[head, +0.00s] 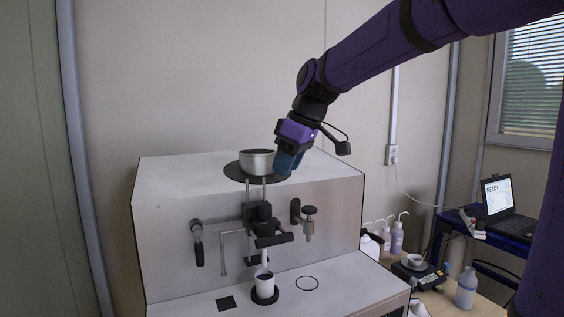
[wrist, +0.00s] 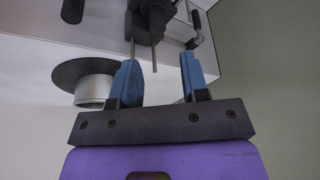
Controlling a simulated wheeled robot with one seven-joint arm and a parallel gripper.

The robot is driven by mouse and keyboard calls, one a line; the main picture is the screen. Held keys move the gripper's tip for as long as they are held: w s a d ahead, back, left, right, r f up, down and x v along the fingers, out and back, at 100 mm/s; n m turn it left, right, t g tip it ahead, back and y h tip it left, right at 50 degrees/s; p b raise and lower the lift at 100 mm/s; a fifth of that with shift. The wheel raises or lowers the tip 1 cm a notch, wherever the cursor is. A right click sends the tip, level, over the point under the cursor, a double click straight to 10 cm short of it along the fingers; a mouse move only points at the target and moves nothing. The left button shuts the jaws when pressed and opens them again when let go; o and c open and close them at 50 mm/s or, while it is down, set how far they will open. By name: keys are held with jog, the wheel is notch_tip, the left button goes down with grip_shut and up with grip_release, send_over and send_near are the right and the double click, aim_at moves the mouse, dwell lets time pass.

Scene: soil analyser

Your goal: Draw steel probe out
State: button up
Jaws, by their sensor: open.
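The analyser (head: 165,240) is a pale metal box with fittings on its front. A thin bent steel tube (head: 223,256) hangs at the front, left of the dark central head (head: 259,217). Two slim upright steel rods run above that head and also show in the wrist view (wrist: 154,57). I cannot tell for sure which piece is the steel probe. My gripper (head: 286,163) is above the analyser's top, just right of the metal cup (head: 257,161). In the wrist view its blue fingers (wrist: 160,78) are apart, with nothing held between them.
The metal cup sits on a dark round plate (head: 236,171). A white cup (head: 264,279) stands under the central head. A lever (head: 198,243) and a black-knobbed valve (head: 309,222) flank the head. Bottles (head: 397,238) and a laptop (head: 510,211) are at right.

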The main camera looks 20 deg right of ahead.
aim_at(265, 204)
jog(key=shift+n, duration=0.3)
jog(key=x, duration=0.3)
jog(key=w+x, duration=0.1)
jog(key=x, duration=0.7)
jog(key=shift+w+a+r, duration=0.1)
jog(key=shift+w+a, duration=0.15)
jog(key=shift+w, duration=0.1)
grip_shut()
jog(key=shift+c, duration=2.4)
grip_release()
grip_shut()
jog(key=shift+r, duration=0.7)
